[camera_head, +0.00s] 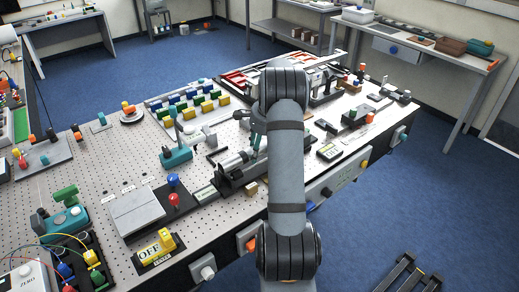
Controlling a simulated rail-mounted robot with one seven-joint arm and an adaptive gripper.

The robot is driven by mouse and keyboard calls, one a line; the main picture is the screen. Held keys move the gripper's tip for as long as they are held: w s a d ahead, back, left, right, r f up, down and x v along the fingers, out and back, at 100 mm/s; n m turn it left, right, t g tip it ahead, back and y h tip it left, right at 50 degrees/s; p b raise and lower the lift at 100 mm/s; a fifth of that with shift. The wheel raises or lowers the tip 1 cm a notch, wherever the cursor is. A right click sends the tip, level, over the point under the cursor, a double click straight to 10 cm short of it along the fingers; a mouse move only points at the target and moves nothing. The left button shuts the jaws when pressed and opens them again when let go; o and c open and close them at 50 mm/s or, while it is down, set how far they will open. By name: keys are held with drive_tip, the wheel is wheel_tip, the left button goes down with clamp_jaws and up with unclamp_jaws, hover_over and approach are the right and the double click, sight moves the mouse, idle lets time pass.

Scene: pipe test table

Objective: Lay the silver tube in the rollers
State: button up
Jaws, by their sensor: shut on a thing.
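The silver tube (233,162) is a short, shiny bar that lies slantwise near the middle of the table. It sits over or just above a long dark fixture (236,181) that looks like the roller stand. The rollers themselves are too small to make out. My gripper (256,147) reaches down at the tube's right end, partly hidden by my arm, and is shut on it. I cannot tell whether the tube touches the fixture. The tube's far right end is hidden behind my arm.
A teal clamp-like tool (176,156) stands left of the tube. Yellow, green and blue blocks (188,105) stand in rows behind. A handheld meter (329,151) lies at the right. The perforated left tabletop has bare patches.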

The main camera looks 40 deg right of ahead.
drive_tip(key=shift+f+b, duration=0.35)
idle(0.6)
drive_tip(key=o, duration=1.8)
drive_tip(key=shift+c, duration=0.2)
drive_tip(key=v, duration=1.2)
drive_tip(key=x, duration=1.2)
drive_tip(key=shift+r+p, duration=0.35)
drive_tip(key=shift+f, duration=0.1)
